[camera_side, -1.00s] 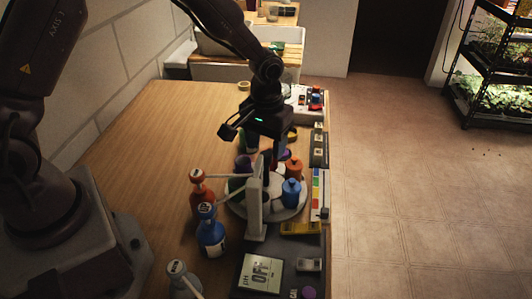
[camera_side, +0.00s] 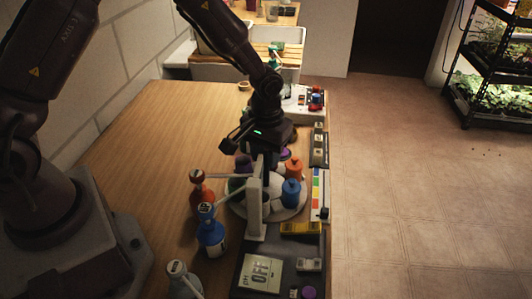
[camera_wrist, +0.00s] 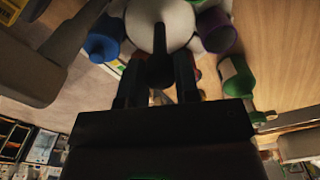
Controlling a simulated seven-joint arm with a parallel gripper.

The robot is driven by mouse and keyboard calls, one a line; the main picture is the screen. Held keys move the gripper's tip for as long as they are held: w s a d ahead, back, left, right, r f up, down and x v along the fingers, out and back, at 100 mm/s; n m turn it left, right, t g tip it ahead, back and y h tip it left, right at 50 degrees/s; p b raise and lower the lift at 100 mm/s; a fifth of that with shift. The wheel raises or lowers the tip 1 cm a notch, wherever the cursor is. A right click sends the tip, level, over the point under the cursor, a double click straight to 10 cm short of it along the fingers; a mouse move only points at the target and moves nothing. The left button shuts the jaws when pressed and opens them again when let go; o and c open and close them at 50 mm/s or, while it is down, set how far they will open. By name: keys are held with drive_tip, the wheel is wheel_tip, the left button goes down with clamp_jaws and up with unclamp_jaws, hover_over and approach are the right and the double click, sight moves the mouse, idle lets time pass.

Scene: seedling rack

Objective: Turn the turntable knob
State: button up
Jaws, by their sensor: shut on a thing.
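The turntable is a pale round disc (camera_side: 287,214) near the right edge of the table, with several small bottles on it. Its white face (camera_wrist: 184,22) fills the top middle of the wrist view. The dark knob (camera_wrist: 160,42) stands up from the disc's middle. My gripper (camera_wrist: 157,62) is shut on the knob, one finger on each side of it. In the side view my gripper points down over the disc, and the pale upright post partly hides the fingers and the knob.
The pale post (camera_side: 255,205) stands close in front of my gripper. A blue bottle (camera_side: 291,193) and an orange bottle (camera_side: 294,168) sit on the disc. Red (camera_side: 198,190) and blue (camera_side: 211,235) dispensers stand to its left. A pH meter (camera_side: 262,272) lies in front. The table's left is clear.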

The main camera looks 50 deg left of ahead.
drive_tip(key=m, duration=1.1)
drive_tip(key=shift+m, duration=0.3)
idle(0.4)
drive_tip(key=o, duration=0.9)
drive_tip(key=shift+r, duration=0.1)
wheel_tip(320, 180, up, 13)
drive_tip(key=shift+f, duration=0.1)
